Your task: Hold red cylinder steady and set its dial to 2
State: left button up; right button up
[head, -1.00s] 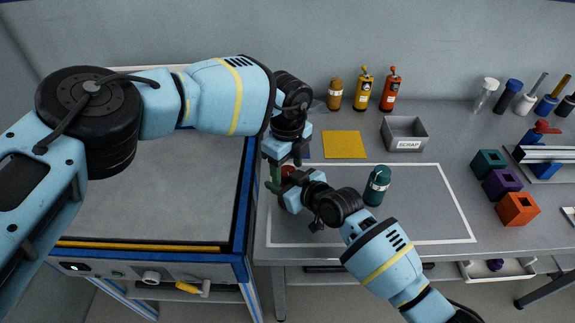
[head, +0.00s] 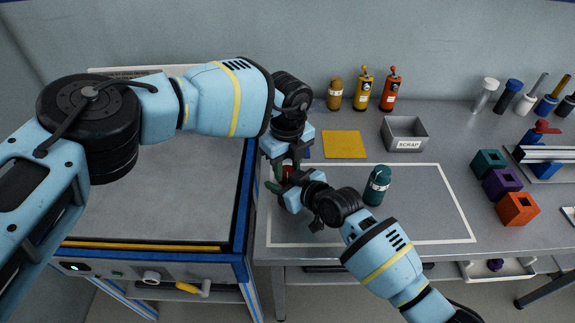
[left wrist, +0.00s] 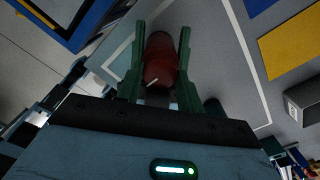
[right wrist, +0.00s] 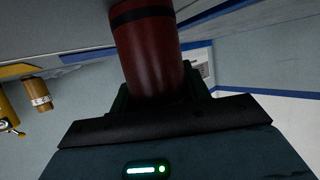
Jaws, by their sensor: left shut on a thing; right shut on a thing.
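The red cylinder (head: 289,171) is mostly hidden behind my two grippers in the head view, at the left end of the white-outlined mat area. In the left wrist view the red cylinder (left wrist: 161,58) shows end-on between the green fingers of my left gripper (left wrist: 160,42), which is shut on its top; a short pale mark shows on that end. In the right wrist view the cylinder's smooth red body (right wrist: 153,55), with a dark band, stands in my right gripper (right wrist: 163,92), which is shut on it. The dial's numbers are not readable.
A teal cylinder (head: 376,185) stands close to the right of my right gripper. A yellow square (head: 344,144), a scrap bin (head: 404,134) and several bottles lie behind. Coloured blocks (head: 518,209) are at the right. The mat's right part is clear.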

aim_at(287, 171)
pick_arm(q)
jog(key=shift+m, duration=0.7)
jog(key=o, duration=1)
notch_tip(287, 171, up, 12)
pick_arm(e)
jog(key=o, duration=1.3)
